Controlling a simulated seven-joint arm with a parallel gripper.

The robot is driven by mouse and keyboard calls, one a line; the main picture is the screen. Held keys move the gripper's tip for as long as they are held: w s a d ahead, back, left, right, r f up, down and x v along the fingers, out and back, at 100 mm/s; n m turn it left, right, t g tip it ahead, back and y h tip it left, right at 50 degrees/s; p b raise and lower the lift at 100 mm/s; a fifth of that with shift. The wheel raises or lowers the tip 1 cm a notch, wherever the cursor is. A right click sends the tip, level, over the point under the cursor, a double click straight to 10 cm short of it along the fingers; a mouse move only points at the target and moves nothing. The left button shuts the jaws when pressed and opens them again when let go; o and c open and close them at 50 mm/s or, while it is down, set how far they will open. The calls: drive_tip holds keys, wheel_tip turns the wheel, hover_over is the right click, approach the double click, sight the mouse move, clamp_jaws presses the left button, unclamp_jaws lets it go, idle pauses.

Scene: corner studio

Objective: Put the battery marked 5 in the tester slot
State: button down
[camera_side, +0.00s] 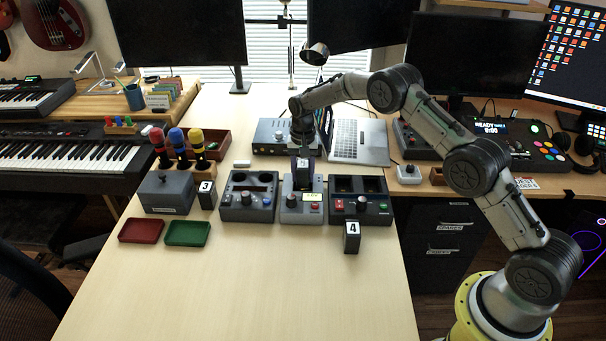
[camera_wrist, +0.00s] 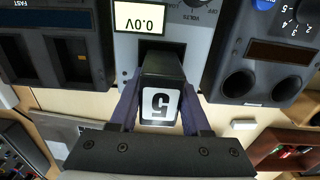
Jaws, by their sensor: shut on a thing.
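The battery marked 5 (camera_wrist: 160,103) is a dark block with a white label, upside down in the wrist view. My gripper (camera_wrist: 158,118) is shut on it, one finger on each side. In the side view, my gripper (camera_side: 303,157) holds the battery upright over the back of the grey tester (camera_side: 302,212). The tester (camera_wrist: 187,47) has a dial, and its display reads 0.0V. The battery's lower end is at the tester slot, and the slot is mostly hidden by it. I cannot tell how far in it is.
Battery 4 (camera_side: 352,236) stands in front of the right-hand box (camera_side: 361,208). Battery 3 (camera_side: 207,194) stands left of the two-dial box (camera_side: 248,206). A red tray (camera_side: 141,231) and a green tray (camera_side: 187,233) lie front left. The front table is clear.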

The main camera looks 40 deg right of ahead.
sight(303, 164)
drive_tip(key=shift+f, duration=0.65)
idle(0.5)
drive_tip(key=shift+s+f, duration=0.15)
drive_tip(key=shift+f, duration=0.1)
drive_tip(key=c, duration=0.6)
unclamp_jaws()
drive_tip(key=shift+c, duration=0.2)
drive_tip(key=shift+f, duration=0.1)
drive_tip(key=shift+s+d, duration=0.15)
drive_tip(key=shift+d, duration=0.05)
drive_tip(key=shift+w+a+r, duration=0.1)
drive_tip(key=shift+r, duration=1.15)
drive_tip(key=shift+w+a+r, duration=0.1)
drive_tip(key=shift+r, duration=4.45)
